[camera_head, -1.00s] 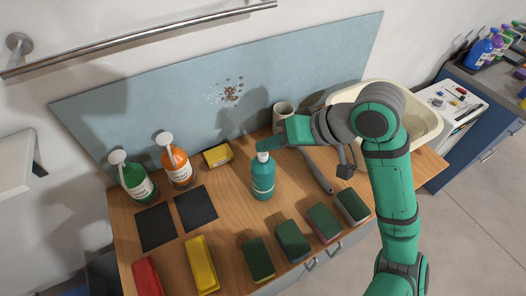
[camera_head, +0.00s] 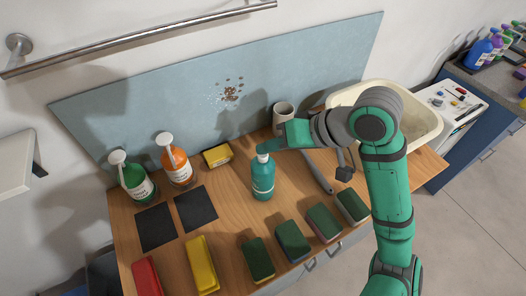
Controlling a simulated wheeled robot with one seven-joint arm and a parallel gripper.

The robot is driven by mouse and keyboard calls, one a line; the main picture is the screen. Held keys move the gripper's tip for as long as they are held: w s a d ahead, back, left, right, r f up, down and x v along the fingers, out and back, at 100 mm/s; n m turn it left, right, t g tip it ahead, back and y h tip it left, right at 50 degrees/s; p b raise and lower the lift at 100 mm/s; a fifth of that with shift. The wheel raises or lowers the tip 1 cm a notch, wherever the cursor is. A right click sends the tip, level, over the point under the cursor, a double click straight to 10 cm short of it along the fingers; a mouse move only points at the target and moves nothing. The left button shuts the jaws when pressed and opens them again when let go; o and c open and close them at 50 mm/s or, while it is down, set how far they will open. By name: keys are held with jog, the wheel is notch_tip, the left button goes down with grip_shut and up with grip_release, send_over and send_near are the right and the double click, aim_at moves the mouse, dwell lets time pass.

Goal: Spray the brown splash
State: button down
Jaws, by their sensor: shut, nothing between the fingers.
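The brown splash (camera_head: 230,89) is a cluster of brown specks with whitish marks on the blue-grey wall panel (camera_head: 310,62). My gripper (camera_head: 264,147) is at the top of a teal bottle (camera_head: 263,178), which stands upright on the wooden counter. The fingertips are small here, and I cannot tell whether they touch the bottle's top. A green-labelled spray bottle (camera_head: 136,184) and an orange spray bottle (camera_head: 177,166), both with white heads, stand upright at the left of the counter, away from my gripper.
Two dark square pads (camera_head: 196,208) lie before the spray bottles. Several sponges (camera_head: 292,241) line the counter's front edge. A yellow sponge (camera_head: 217,156) lies behind. A grey cup (camera_head: 283,116), a long-handled tool (camera_head: 319,174) and a cream basin (camera_head: 424,128) are near my arm.

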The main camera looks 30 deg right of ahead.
aim_at(268, 157)
jog(key=shift+r, duration=0.35)
notch_tip(268, 157, up, 6)
dwell(0.8)
dwell(0.8)
